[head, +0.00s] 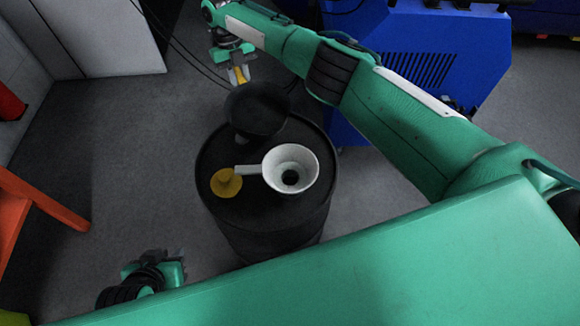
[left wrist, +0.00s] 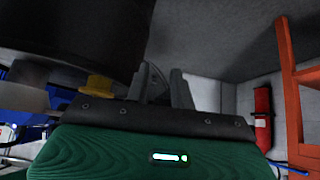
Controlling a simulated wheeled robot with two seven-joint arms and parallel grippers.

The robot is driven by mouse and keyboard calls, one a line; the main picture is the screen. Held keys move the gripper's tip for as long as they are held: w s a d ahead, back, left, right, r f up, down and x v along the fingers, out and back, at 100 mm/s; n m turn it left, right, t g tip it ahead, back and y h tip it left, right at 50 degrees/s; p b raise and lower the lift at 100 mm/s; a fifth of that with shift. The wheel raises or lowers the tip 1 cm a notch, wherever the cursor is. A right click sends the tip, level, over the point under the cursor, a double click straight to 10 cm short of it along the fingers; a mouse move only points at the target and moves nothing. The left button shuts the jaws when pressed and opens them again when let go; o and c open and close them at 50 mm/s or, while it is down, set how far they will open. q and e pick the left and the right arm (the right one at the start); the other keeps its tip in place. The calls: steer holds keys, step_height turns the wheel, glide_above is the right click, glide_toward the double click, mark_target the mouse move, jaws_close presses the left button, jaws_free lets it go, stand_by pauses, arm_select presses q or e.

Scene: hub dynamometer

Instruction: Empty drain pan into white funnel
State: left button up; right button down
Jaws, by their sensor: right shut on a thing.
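The dark drain pan (head: 258,108) is above the back part of a black drum, behind the white funnel in the head view. My right gripper (head: 239,74) is shut on its yellow handle. Whether the pan is tilted, and what it holds, is too dark to tell. The white funnel (head: 306,172) sits on the drum top, its wide mouth up and a dark hole in its middle. Its flat tab points left. My left gripper (head: 180,254) is low at the lower left, apart from the drum. Its fingers (left wrist: 167,88) look apart and empty in the left wrist view.
The black drum (head: 270,225) stands on grey floor, with a yellow cap (head: 226,183) on its top left of the funnel. A blue machine (head: 420,50) is behind at right. An orange frame (head: 40,207) stands at left. The left wrist view shows a red extinguisher (left wrist: 262,115).

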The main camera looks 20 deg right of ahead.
arm_select(q)
steer(key=w+d+r+t+h+b, duration=0.2)
steer(key=w+d+r+t+b, duration=0.15)
steer(key=w+t, duration=0.25)
step_height(320, 180, up, 10)
steer(key=d+t+h+b, duration=0.2)
steer(key=t+h+b, duration=0.1)
steer(key=t, duration=0.6)
steer(key=shift+s+d+r+h+b, duration=0.25)
steer(key=shift+s+d+b, duration=0.2)
steer(key=shift+b, duration=0.35)
stand_by(0.3)
